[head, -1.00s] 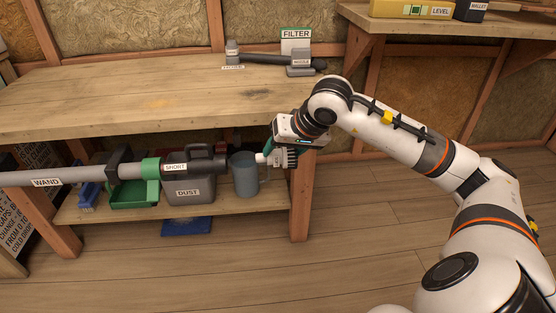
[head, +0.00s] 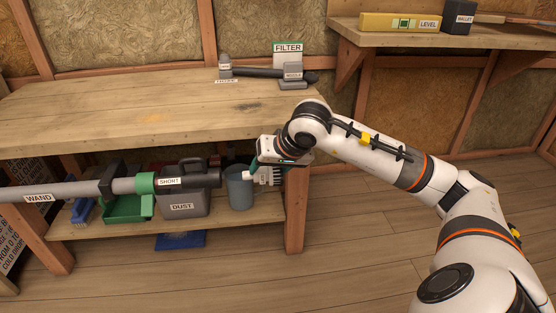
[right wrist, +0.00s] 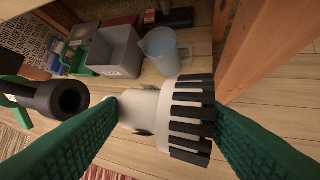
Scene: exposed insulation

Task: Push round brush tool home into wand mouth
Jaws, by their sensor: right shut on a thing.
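The long grey wand (head: 72,190) lies level across the left of the head view. Past a green collar and a black section marked SHORT it ends in a dark mouth (head: 219,177). The round open mouth shows at the left in the right wrist view (right wrist: 70,98). My right gripper (head: 264,171) is shut on the round brush tool (head: 270,178), with green fingers either side of it in the right wrist view (right wrist: 160,122). The brush's pale neck points left toward the mouth, with a gap between them. Its dark bristles face away. My left gripper is out of view.
A wooden bench leg (head: 296,210) stands close right of the brush.

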